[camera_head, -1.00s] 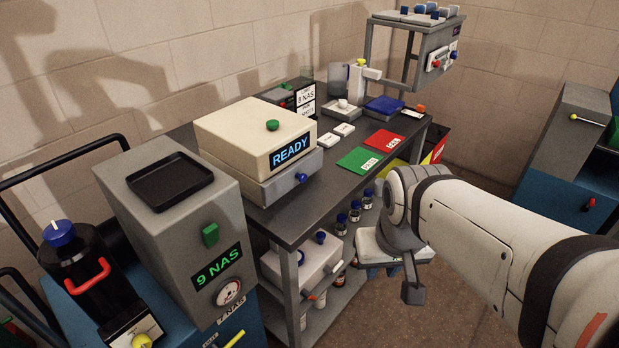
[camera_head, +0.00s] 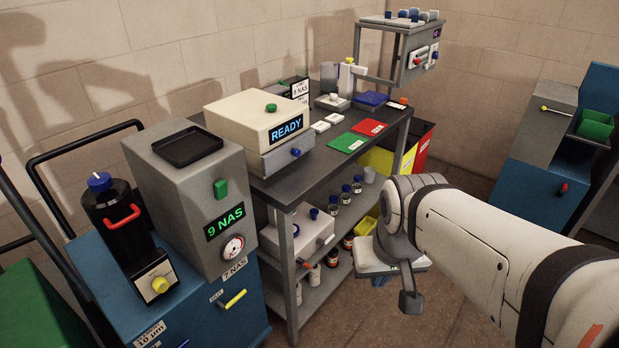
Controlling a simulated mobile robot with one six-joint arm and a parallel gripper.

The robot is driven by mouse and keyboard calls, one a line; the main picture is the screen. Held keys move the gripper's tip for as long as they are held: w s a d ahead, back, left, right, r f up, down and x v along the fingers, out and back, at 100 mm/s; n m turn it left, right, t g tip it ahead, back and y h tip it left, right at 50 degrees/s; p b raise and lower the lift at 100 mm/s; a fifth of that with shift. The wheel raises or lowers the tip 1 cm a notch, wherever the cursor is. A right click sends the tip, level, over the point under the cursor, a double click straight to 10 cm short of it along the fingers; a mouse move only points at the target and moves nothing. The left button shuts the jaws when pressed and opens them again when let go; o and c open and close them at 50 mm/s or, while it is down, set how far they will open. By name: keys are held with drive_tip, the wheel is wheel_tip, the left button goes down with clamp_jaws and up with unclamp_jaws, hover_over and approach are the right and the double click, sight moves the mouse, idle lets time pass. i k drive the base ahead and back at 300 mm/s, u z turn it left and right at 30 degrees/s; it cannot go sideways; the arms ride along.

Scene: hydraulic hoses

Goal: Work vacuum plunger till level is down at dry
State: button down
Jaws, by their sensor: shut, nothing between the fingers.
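On the far part of the dark bench (camera_head: 315,166) stands a small white upright unit (camera_head: 346,80) with a coloured knob on top, beside a clear glass vessel (camera_head: 329,76). This looks like the vacuum apparatus, but its plunger and liquid level are too small to make out. My gripper (camera_head: 380,281) hangs below my arm's wrist, right of the bench and well apart from that unit. Its dark fingers look closed together and empty, partly hidden by my own arm.
A cream box reading READY (camera_head: 258,122) sits on the bench, with green (camera_head: 346,142) and red (camera_head: 369,127) mats beyond it. A grey unit reading 9 NAS (camera_head: 190,180) stands front left. Bottles (camera_head: 345,193) line the lower shelf. Floor shows at the right.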

sight(315, 211)
drive_tip(key=z, duration=0.45)
drive_tip(key=i, duration=1)
drive_tip(key=u, duration=0.25)
